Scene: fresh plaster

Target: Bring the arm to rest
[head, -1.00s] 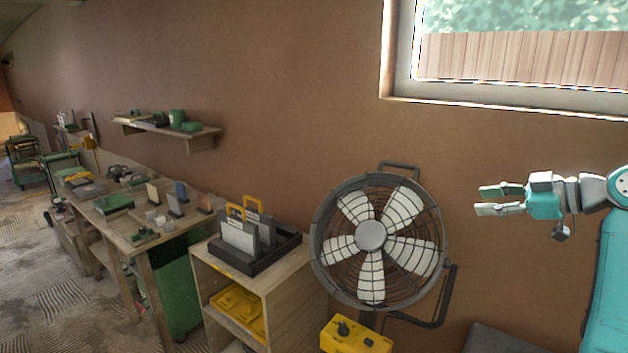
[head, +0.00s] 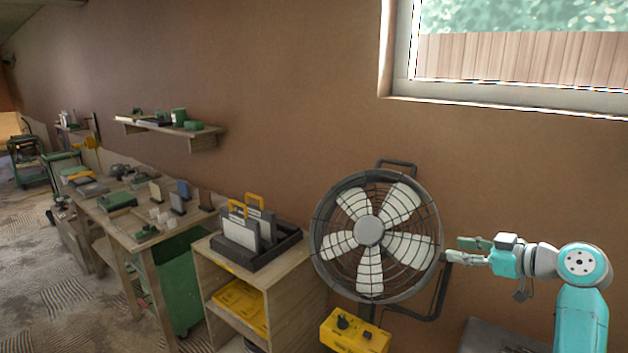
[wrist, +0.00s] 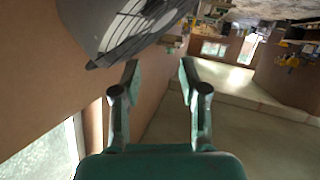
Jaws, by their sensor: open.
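My gripper (head: 466,250) is at the right of the head view, open and empty, with its fingers pointing left. Its fingertips show close beside the right edge of the fan (head: 369,232) in the picture; I cannot tell the gap in depth. In the wrist view my gripper (wrist: 158,85) shows two parted fingers with nothing between them. The fan also shows in the wrist view (wrist: 125,28), above and left of the fingers.
A yellow control box (head: 354,333) sits below the fan. A wooden cabinet (head: 285,285) bears a black tray (head: 249,262) with upright panels. A cluttered workbench (head: 130,240) stands left. A window (head: 520,98) is above my arm. Bare wall (head: 290,130) lies above the fan.

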